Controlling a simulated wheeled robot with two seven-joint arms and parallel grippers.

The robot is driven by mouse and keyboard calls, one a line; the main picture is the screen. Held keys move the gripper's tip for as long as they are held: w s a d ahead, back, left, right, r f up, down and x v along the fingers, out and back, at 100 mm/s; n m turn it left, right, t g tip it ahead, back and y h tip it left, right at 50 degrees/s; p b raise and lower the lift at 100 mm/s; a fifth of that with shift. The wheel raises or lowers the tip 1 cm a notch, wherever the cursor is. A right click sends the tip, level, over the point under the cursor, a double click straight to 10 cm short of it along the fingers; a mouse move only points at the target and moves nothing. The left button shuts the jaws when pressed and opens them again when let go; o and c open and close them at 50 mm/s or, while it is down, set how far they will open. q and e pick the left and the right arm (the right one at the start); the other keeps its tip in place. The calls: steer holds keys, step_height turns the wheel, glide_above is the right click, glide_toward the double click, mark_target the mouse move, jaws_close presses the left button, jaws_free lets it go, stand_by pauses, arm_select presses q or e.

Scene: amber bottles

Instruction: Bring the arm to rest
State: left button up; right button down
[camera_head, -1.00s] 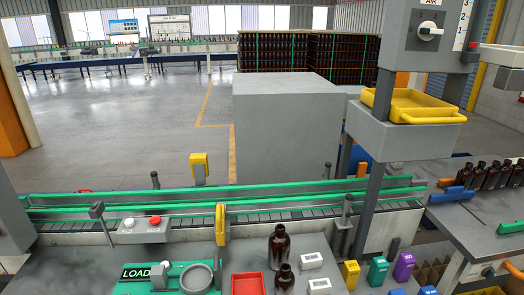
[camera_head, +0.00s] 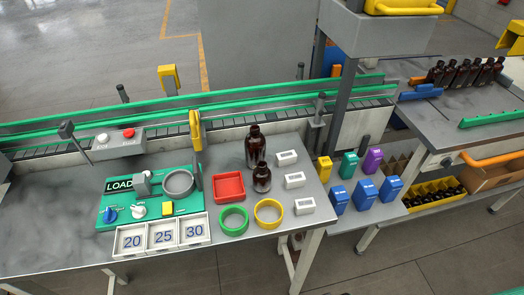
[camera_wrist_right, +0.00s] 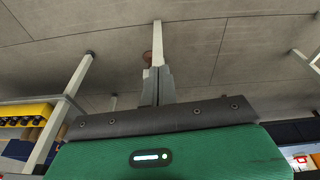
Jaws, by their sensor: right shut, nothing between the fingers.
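My right gripper (camera_wrist_right: 157,75) shows in the right wrist view, its grey fingers together with nothing between them. It points out over the grey floor, under or beside a bench. Two amber bottles, a taller one (camera_head: 255,147) and a shorter one (camera_head: 262,179), stand upright on the grey workbench (camera_head: 60,225).
A conveyor (camera_head: 60,148) runs behind. More bottles (camera_head: 465,73) stand on the right table. Floor in front is clear.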

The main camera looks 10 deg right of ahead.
steer(key=s+d+f, duration=0.2)
steer(key=s+f, duration=0.8)
steer(key=f, duration=0.2)
steer(key=s+d+f+g, duration=0.1)
steer(key=s+f, duration=0.9)
steer(key=f, duration=0.2)
steer(key=shift+s+d+g, duration=0.3)
steer(key=shift+s+d, duration=0.05)
steer(key=shift+d, duration=0.05)
